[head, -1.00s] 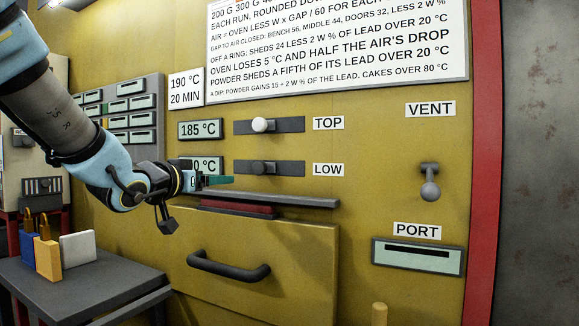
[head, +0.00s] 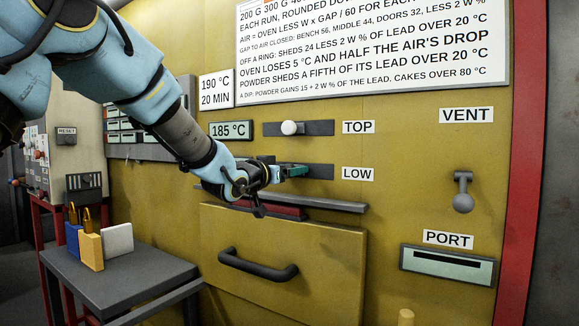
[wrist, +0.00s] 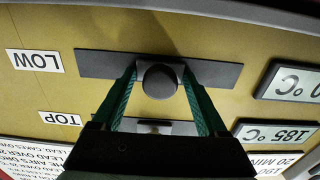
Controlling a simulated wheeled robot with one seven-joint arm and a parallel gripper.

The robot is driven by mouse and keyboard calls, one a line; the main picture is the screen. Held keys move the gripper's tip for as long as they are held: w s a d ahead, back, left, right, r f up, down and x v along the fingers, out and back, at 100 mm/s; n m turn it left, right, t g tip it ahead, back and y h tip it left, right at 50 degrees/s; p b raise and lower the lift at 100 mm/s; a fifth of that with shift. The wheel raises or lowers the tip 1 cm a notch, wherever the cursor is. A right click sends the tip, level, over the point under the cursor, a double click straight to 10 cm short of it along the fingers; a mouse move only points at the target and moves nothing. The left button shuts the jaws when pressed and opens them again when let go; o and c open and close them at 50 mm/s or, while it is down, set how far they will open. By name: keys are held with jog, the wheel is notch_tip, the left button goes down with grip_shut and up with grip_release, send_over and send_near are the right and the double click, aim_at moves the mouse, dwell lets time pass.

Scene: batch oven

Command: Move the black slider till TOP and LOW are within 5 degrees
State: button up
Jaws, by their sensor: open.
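The black slider's round knob (wrist: 160,82) sits on its dark LOW track (wrist: 95,64), close in the wrist view, which is upside down. My gripper (wrist: 159,76) is open, with one green finger on each side of the knob; I cannot tell whether they touch it. In the head view my gripper (head: 292,171) is at the LOW track (head: 320,171) and hides the knob. The TOP display (head: 231,130) reads 185 °C. The LOW display (wrist: 290,81) is cut off in the wrist view, ending in 0 °C, and my arm hides it in the head view.
The white TOP knob (head: 289,128) is on the track above. A grey ledge (head: 335,204) runs just below my gripper, over a drawer with a black handle (head: 258,266). A vent lever (head: 463,195) and port (head: 447,265) are at right.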

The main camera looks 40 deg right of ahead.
grip_shut()
dwell(0.7)
dwell(0.8)
